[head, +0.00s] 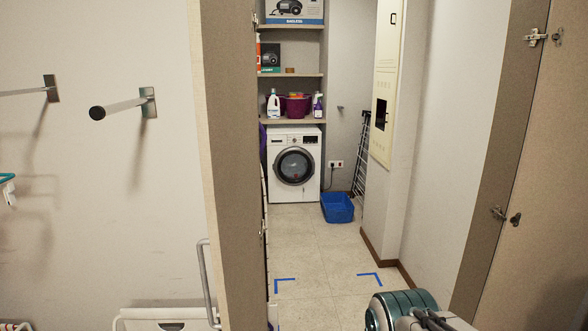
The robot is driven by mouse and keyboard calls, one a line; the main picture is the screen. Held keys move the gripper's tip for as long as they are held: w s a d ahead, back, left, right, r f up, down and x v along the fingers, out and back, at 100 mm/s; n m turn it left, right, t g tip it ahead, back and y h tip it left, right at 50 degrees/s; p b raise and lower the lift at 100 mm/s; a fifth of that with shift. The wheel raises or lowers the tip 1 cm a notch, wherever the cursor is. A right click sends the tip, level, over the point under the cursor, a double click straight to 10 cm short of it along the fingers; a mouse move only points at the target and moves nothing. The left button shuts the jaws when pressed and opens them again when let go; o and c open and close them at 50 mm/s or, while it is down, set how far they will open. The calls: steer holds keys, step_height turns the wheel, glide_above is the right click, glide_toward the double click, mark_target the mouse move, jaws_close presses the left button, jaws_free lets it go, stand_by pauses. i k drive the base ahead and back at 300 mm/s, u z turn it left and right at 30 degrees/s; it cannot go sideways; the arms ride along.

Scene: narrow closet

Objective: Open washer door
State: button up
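The white front-loading washer (282,141) stands at the far end of the narrow closet, under the lowest shelf. Its round door (294,166), with a dark glass and a silver and dark rim, faces me and looks shut. The door's handle is too small to make out. I cannot make out my gripper in the head view, and nothing touches the washer.
A blue basin (337,207) sits on the floor at the washer's right. A folded drying rack (361,150) leans behind it. Pale floor (315,240) is clear between. A door-frame edge (232,170) bounds the left. A teal-and-grey shape (403,303), unclear, sits at the bottom right.

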mark_target(277, 167)
steer(key=k, duration=0.6)
steer(key=z, duration=0.1)
steer(key=i, duration=1.3)
steer(key=z, duration=0.15)
steer(key=i, duration=4.65)
steer(key=u, duration=0.35)
steer(key=i, duration=1.6)
steer(key=u, duration=0.3)
steer(key=i, duration=1)
steer(key=u, duration=0.05)
